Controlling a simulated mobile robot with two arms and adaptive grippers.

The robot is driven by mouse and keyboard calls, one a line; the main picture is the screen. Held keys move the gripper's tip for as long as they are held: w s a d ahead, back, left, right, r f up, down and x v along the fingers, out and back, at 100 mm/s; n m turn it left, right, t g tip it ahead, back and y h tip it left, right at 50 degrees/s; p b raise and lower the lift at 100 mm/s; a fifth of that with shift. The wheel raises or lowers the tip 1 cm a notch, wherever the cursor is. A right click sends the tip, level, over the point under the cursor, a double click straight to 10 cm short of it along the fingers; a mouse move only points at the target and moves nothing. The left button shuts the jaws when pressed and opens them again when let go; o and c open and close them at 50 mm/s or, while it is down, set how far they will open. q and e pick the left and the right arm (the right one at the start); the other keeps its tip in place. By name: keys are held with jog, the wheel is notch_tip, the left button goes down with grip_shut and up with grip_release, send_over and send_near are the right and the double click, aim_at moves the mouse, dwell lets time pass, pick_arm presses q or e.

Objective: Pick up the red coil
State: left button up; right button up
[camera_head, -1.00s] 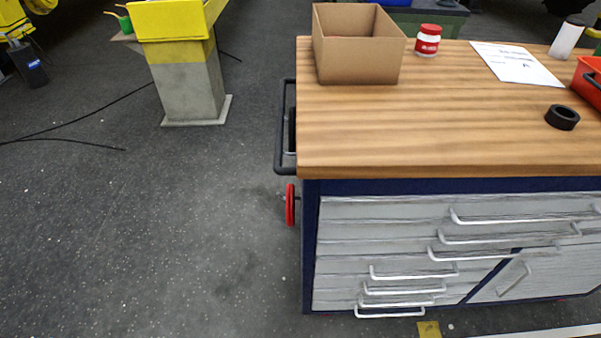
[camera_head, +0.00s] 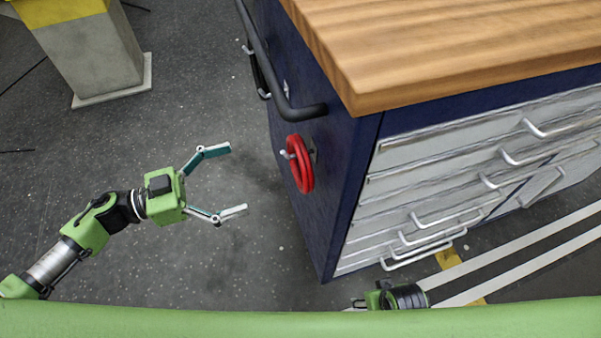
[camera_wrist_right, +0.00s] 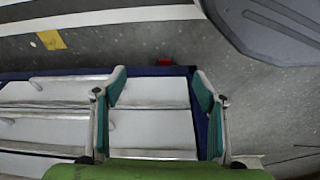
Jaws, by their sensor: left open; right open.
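The red coil (camera_head: 299,164) hangs from a hook on the dark blue left side of the workbench cabinet, below the black handle. My left gripper (camera_head: 238,179) is open and empty, to the left of the coil with its fingers pointing toward it; a gap is between them. My right gripper (camera_wrist_right: 160,88) is open in the right wrist view, over the drawer fronts, with nothing between its fingertips that I can see it holding. A small red patch (camera_wrist_right: 164,62) at the cabinet's edge there may be part of the coil. In the head view, its fingers are hidden.
The workbench (camera_head: 480,40) has a wooden top, and its corner overhangs near the coil. A black bar handle (camera_head: 285,100) sticks out above the coil. Drawer handles (camera_head: 425,243) protrude at the front. A pillar (camera_head: 92,55) stands upper left.

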pick_arm(q)
send_near(314, 160)
jog(key=x, duration=0.2)
jog(key=shift+g, duration=0.3)
jog(key=x, duration=0.5)
jog(key=shift+r+b, duration=0.15)
jog(key=shift+b, duration=0.15)
jog(key=c, duration=1)
pick_arm(e)
jog(key=r, duration=0.1)
jog(key=w+r, duration=0.1)
jog(key=r, duration=0.1)
jog(key=shift+a+r, duration=0.1)
